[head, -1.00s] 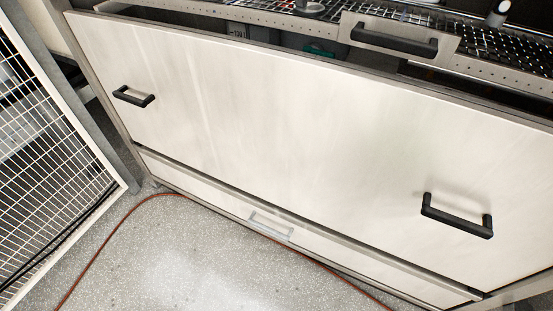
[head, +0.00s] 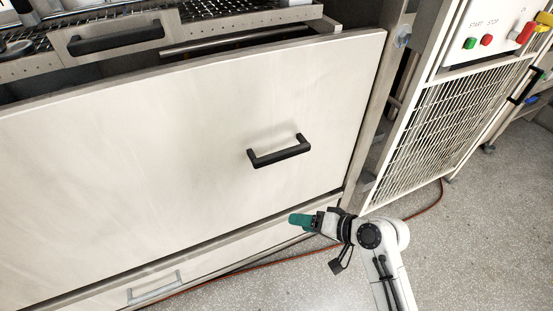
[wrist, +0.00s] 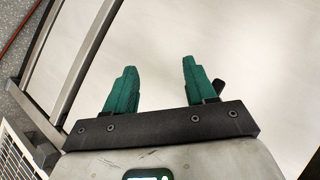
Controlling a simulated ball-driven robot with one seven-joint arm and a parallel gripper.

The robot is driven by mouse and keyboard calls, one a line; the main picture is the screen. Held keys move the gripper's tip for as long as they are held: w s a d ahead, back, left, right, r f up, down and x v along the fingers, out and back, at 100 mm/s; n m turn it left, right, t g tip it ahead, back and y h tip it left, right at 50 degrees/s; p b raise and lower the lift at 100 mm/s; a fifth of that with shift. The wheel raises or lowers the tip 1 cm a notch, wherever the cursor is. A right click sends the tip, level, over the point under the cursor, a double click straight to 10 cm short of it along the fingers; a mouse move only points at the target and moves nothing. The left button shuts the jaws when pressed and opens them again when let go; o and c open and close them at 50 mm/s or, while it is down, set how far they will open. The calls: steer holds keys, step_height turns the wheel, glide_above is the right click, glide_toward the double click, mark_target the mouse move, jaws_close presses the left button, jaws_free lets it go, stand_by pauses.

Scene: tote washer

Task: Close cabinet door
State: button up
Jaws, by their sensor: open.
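The cabinet door is a wide pale panel (head: 180,150) with a black bar handle (head: 279,151) near its right end. A dark gap shows behind its top edge, below the rack. The panel also fills much of the wrist view (wrist: 240,50). My gripper (head: 297,219), with green fingers, is low at the panel's right end, below the black handle. In the wrist view my gripper (wrist: 158,68) is open, with nothing between the fingers. A small black piece shows beside the right finger; I cannot tell whether it is the handle. Contact with the panel is unclear.
A lower panel with a grey handle (head: 154,287) runs beneath the door. A perforated rack with a black handle (head: 115,37) is above. A white meshed unit with coloured buttons (head: 486,40) stands right. A red hose (head: 430,207) crosses the speckled floor (head: 480,250).

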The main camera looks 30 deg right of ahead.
mark_target(278, 152)
steer(key=w+d+r+m+t+b, duration=0.2)
steer(key=w+d+r+m+t, duration=0.45)
steer(key=w, duration=0.35)
steer(key=shift+m+t, duration=0.35)
steer(key=x, duration=1.1)
steer(key=shift+a+f+p, duration=0.15)
steer(key=shift+a+p, duration=0.05)
steer(key=shift+p, duration=0.2)
steer(key=shift+c, duration=0.3)
jaws_close()
